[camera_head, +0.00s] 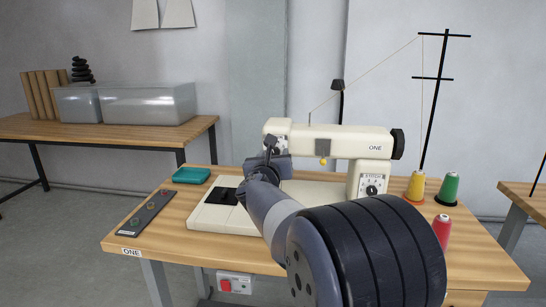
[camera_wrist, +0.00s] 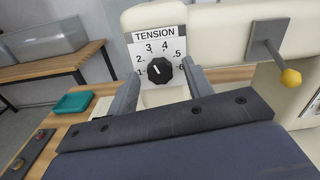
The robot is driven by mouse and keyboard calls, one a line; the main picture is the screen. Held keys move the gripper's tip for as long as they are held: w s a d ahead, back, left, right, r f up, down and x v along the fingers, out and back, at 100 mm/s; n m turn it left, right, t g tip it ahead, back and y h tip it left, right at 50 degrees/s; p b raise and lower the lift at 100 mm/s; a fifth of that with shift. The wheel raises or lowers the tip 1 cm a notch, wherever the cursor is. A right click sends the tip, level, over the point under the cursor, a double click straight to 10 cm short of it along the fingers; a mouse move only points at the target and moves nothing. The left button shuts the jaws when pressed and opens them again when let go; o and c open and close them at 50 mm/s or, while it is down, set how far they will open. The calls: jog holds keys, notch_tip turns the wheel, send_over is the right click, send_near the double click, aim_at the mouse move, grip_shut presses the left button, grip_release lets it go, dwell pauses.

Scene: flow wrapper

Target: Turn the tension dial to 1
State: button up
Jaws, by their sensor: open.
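The tension dial (camera_wrist: 158,71) is a black knob on a white plate (camera_wrist: 143,40) marked TENSION, with numbers from 1 at left over the top to 6 at right. Its small white mark points up and slightly left, roughly toward 3. My gripper (camera_wrist: 165,75) is open, with one finger on each side of the dial; I cannot tell whether either finger touches it. In the head view my gripper (camera_head: 270,148) is at the left end of the cream sewing machine (camera_head: 335,138), and the dial cannot be made out there.
A lever with a yellow knob (camera_wrist: 290,78) sticks out right of the dial. A stitch dial (camera_head: 372,190) is on the machine's column. A teal tray (camera_head: 191,175) and a button panel (camera_head: 147,212) lie at left. Thread cones (camera_head: 448,188) stand at right.

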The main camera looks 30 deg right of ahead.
jog(key=c, duration=1)
jog(key=shift+n, duration=0.4)
jog(key=n, duration=0.2)
jog(key=shift+r+n+p, duration=0.1)
jog(key=shift+n+p, duration=0.3)
jog(key=n+p, duration=0.1)
jog(key=n, duration=0.3)
jog(key=shift+n, duration=0.3)
jog(key=n+p, duration=0.2)
jog(key=n, duration=0.2)
jog(key=shift+n+p, duration=0.65)
jog(key=shift+n, duration=1.05)
